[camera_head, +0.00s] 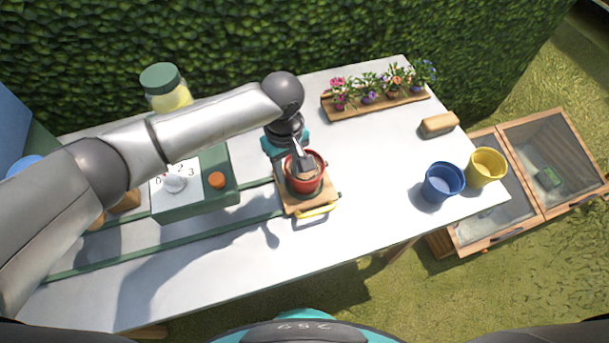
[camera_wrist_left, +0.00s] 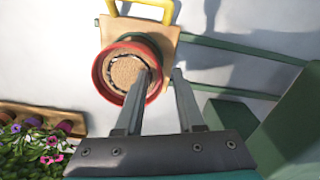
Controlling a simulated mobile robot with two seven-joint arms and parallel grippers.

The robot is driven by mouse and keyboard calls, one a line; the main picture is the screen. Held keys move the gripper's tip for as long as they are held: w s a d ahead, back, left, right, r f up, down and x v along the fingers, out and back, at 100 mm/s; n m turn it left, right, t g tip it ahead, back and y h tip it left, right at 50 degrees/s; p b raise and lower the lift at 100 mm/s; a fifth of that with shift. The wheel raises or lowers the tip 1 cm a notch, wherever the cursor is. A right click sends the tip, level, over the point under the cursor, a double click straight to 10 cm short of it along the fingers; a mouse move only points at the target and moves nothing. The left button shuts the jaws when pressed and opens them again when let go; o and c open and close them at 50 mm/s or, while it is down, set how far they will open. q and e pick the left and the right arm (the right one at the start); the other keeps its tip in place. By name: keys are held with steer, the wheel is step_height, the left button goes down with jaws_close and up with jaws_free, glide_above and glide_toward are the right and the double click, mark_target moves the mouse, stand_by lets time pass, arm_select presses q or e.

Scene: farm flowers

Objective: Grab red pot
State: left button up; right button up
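The red pot (camera_head: 307,186) stands upright on a wooden board with a yellow handle (camera_head: 318,211), at the end of the green rails. It is filled with brown soil, seen from above in the left wrist view (camera_wrist_left: 122,73). My left gripper (camera_head: 303,164) is over the pot and points down at it. In the left wrist view, my left gripper (camera_wrist_left: 161,74) is open, with one finger over the soil and the other just outside the rim. I cannot tell whether the fingers touch the pot. My right gripper is not in view.
A green box with a numbered dial (camera_head: 173,182) and an orange button (camera_head: 216,180) stands left of the pot. A flower tray (camera_head: 388,107) is at the back. A blue pot (camera_head: 442,184), yellow pot (camera_head: 486,167) and tan block (camera_head: 438,124) are right. The table between is clear.

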arm_select(q)
jaws_close()
stand_by(1.2)
